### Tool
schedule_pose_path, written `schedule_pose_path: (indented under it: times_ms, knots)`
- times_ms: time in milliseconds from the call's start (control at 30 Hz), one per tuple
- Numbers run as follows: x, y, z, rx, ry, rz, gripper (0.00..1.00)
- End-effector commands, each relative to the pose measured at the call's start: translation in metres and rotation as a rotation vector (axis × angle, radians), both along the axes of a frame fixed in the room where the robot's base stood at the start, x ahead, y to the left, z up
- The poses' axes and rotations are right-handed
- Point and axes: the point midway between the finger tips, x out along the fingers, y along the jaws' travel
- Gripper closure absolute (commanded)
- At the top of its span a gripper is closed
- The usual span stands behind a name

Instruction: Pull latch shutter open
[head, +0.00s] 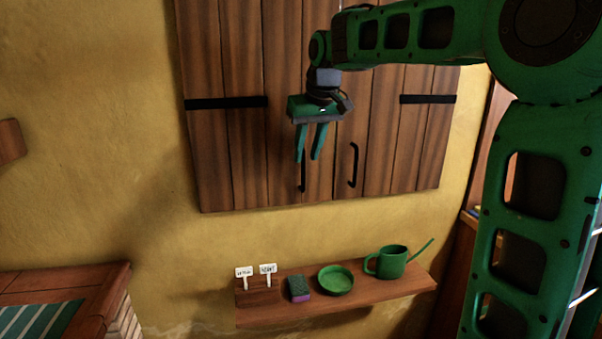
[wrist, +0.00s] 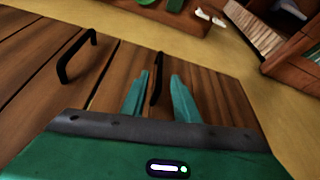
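The wooden latch shutter (head: 235,140) has two plank leaves, both flush against the yellow wall, with black hinge straps. The right leaf has a black handle (head: 353,165), which also shows at the upper left in the wrist view (wrist: 72,55). The left leaf has a black handle (head: 303,178), partly hidden behind my gripper in the head view. My gripper (head: 307,160) points down in front of the left leaf, its two teal fingers apart. In the wrist view the left leaf's handle (wrist: 157,78) appears between the fingertips (wrist: 160,78); I cannot tell whether they touch it.
A wooden shelf (head: 405,290) below the shutter holds two white plant labels (head: 268,269), a sponge (head: 299,287), a green dish (head: 335,281) and a green watering can (head: 390,263). A brick-edged counter (head: 95,283) stands at the lower left.

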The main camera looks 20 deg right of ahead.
Motion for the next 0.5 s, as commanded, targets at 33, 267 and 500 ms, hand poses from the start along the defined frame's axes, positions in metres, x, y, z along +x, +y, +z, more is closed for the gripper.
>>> schedule_pose_path:
  times_ms: [33, 267, 500]
  knots:
    - [0.003, 0.0, -0.01, 0.0, 0.004, 0.0, 0.72]
    - [0.017, 0.0, -0.045, 0.0, 0.004, -0.002, 0.72]
    - [0.025, 0.0, -0.062, -0.001, 0.001, -0.001, 0.72]
